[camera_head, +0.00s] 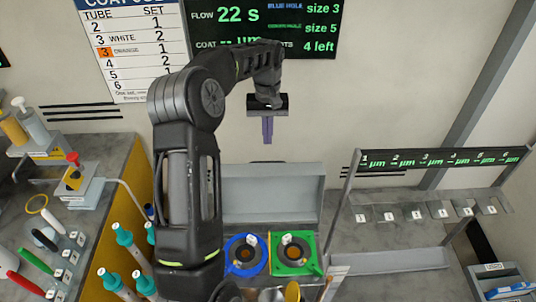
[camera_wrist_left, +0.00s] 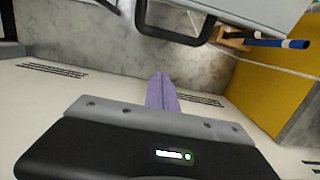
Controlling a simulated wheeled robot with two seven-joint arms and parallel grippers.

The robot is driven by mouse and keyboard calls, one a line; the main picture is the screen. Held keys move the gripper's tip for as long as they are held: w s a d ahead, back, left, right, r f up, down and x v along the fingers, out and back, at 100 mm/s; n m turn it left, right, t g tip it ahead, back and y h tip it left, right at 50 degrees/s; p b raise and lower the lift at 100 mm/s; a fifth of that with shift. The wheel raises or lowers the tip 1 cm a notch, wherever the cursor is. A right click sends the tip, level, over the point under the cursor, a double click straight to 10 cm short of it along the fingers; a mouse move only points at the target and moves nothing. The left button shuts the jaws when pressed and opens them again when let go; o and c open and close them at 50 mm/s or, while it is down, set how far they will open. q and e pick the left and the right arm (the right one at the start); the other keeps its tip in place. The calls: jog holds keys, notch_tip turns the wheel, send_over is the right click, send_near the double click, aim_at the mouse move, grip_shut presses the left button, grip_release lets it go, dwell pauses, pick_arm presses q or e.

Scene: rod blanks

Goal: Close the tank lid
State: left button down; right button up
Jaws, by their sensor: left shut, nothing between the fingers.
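The tank lid (camera_head: 270,185) appears to be the pale grey panel standing raised at the back of the worktop, behind a blue ring port (camera_head: 233,264) and a green square port (camera_head: 307,266). My left gripper (camera_head: 267,138) is shut and empty, with its purple fingers pointing down above and behind the panel, apart from it. My right gripper is not in view.
A numbered rack (camera_head: 430,212) stands to the right. Several teal-topped tubes (camera_head: 124,237) and coloured-handled tools stand at the left, beside a yellow side panel (camera_head: 140,175). A wall chart (camera_head: 130,45) and a dark display (camera_head: 300,28) hang behind my left arm.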

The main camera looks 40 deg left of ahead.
pick_arm(q)
jog(key=s+d+f+p, duration=0.2)
jog(key=s+f, duration=0.1)
jog(key=shift+s+d+f, duration=0.1)
jog(key=shift+d+f, duration=0.05)
jog(key=shift+d, duration=0.2)
dwell(0.4)
